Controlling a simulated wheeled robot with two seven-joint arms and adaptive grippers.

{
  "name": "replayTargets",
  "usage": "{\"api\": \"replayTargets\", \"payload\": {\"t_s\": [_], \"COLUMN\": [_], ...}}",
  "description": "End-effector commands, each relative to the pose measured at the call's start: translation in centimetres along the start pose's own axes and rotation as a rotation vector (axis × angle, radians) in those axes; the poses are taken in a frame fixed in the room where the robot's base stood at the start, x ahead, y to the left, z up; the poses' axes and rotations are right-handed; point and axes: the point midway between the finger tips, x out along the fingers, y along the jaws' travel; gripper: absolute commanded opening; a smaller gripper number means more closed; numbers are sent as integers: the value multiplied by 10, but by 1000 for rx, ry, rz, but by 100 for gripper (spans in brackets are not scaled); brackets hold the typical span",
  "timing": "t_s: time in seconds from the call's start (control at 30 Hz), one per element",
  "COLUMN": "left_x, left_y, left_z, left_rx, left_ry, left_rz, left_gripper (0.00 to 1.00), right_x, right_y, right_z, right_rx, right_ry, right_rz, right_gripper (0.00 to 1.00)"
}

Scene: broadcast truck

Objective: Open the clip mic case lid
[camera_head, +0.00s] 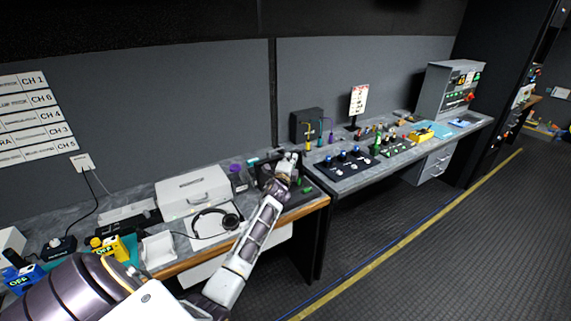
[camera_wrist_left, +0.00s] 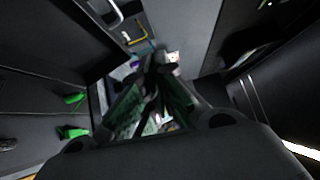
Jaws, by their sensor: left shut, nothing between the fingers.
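A dark case (camera_head: 265,170), which looks like the clip mic case, stands at the right end of the near counter. My left gripper (camera_head: 287,160) is right at it and covers part of it. How far its lid is raised cannot be told. In the left wrist view my gripper (camera_wrist_left: 160,68) is shut and empty, with its fingers among dark surfaces close around it. Whether the fingers touch the lid cannot be told. My right gripper is not in view.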

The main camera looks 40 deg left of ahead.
Motion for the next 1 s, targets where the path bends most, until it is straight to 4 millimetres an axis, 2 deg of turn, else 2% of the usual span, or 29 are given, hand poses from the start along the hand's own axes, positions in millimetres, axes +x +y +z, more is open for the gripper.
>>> {"api": "replayTargets", "payload": {"t_s": [0.7,1.0], "left_x": [-57,-69], "left_y": [-20,-25], "left_z": [4,5], "left_rx": [3,1], "left_ry": [-1,0], "left_rz": [-1,0], "left_gripper": [0,0], "right_x": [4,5], "right_y": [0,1], "right_z": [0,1], "right_rx": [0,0], "right_ry": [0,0], "right_rz": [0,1], "right_gripper": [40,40]}}
